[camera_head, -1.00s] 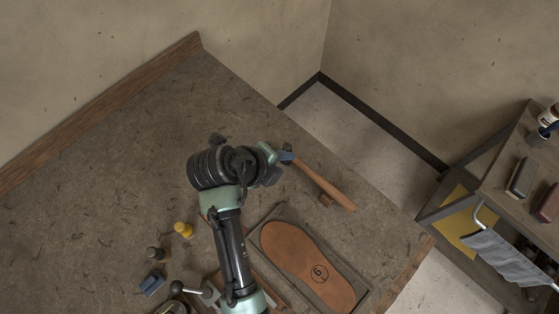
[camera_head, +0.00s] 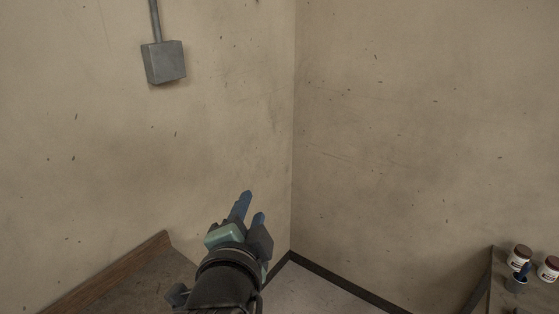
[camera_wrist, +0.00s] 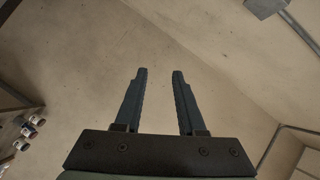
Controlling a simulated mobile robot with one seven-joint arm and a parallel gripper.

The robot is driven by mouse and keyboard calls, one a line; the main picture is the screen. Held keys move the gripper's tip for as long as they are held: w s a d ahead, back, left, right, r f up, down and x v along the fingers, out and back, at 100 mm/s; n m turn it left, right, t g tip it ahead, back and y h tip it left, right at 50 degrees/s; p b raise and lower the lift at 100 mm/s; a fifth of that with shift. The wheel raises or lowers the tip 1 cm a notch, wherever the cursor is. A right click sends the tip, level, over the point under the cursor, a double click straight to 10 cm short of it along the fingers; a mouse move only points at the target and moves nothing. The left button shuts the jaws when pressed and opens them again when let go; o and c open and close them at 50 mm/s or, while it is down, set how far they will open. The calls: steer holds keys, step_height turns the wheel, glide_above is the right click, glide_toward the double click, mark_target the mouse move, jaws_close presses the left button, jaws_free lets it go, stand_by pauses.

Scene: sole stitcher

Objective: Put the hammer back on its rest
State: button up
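My gripper (camera_head: 252,208) is raised in front of the bare walls near the room corner. In the wrist view its two dark blue fingers (camera_wrist: 160,75) stand apart with nothing between them, only wall behind. The hammer and its rest are in neither current view. Only a back corner of the workbench (camera_head: 150,291) shows, at the lower left of the head view, and no tool is seen on it.
A wooden strip (camera_head: 100,278) edges the bench along the wall. A grey wall box (camera_head: 164,62) hangs at the upper left. Jars (camera_head: 518,258) stand on a shelf at the lower right and also show in the wrist view (camera_wrist: 29,130). Air around my gripper is clear.

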steer(key=s+d+r+n+t, duration=0.1)
steer(key=s+r+n+t, duration=0.3)
steer(key=r, duration=0.7)
steer(key=s+d+r+n+t, duration=0.2)
steer(key=s+r+n+t, duration=0.2)
steer(key=r, duration=0.6)
steer(key=s+d+r+n+t+y, duration=0.1)
steer(key=s+r+n+t, duration=0.2)
steer(key=r, duration=0.8)
steer(key=s+n, duration=0.2)
steer(key=s, duration=0.1)
steer(key=shift+s+d+r+t, duration=0.25)
steer(key=shift+s+r+t, duration=0.05)
steer(key=shift+r+t, duration=0.1)
